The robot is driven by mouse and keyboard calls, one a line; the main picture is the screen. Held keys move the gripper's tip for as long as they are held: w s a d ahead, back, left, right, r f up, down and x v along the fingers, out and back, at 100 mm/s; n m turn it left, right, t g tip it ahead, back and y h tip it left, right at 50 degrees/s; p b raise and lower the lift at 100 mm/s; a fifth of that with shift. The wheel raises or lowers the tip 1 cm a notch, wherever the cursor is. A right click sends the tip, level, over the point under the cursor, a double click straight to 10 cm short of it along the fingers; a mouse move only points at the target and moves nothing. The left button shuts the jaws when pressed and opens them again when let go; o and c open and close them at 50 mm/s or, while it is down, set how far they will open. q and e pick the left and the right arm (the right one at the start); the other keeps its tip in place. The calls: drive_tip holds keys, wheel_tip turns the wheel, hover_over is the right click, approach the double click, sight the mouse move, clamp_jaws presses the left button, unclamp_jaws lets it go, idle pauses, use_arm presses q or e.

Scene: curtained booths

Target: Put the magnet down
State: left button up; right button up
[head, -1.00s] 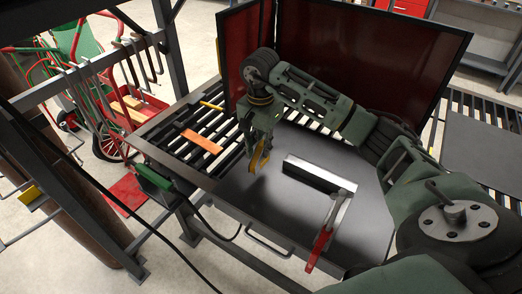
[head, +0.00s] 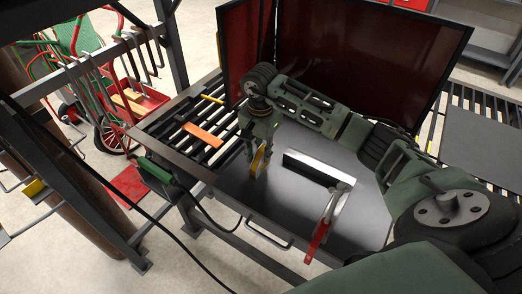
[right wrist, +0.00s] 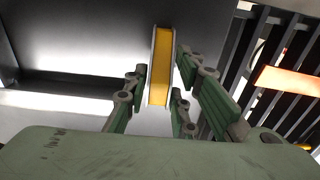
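The magnet (head: 258,160) is a yellow block with pale sides. In the head view it is upright in my right gripper (head: 259,152), over the left part of the dark tabletop plate (head: 225,180). I cannot tell whether its lower end touches the plate. In the right wrist view the magnet (right wrist: 161,68) sits between the green fingers of my right gripper (right wrist: 160,82), which close in on both its sides. My left gripper is not in view.
A metal angle piece (head: 318,169) and a red-handled clamp (head: 322,228) lie right of the magnet. An orange bar (head: 203,134) lies on the slats (head: 185,145) at the left. Dark red screens (head: 345,55) stand behind. Bare plate shows around the magnet.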

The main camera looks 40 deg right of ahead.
drive_tip(key=shift+o, duration=1.3)
drive_tip(key=shift+r, duration=0.1)
drive_tip(key=shift+r+p, duration=0.45)
wheel_tip(320, 180, up, 3)
drive_tip(key=shift+b, duration=1.05)
wheel_tip(320, 180, up, 9)
drive_tip(key=b, duration=0.1)
drive_tip(key=shift+f+b, duration=0.2)
drive_tip(key=shift+b, duration=0.15)
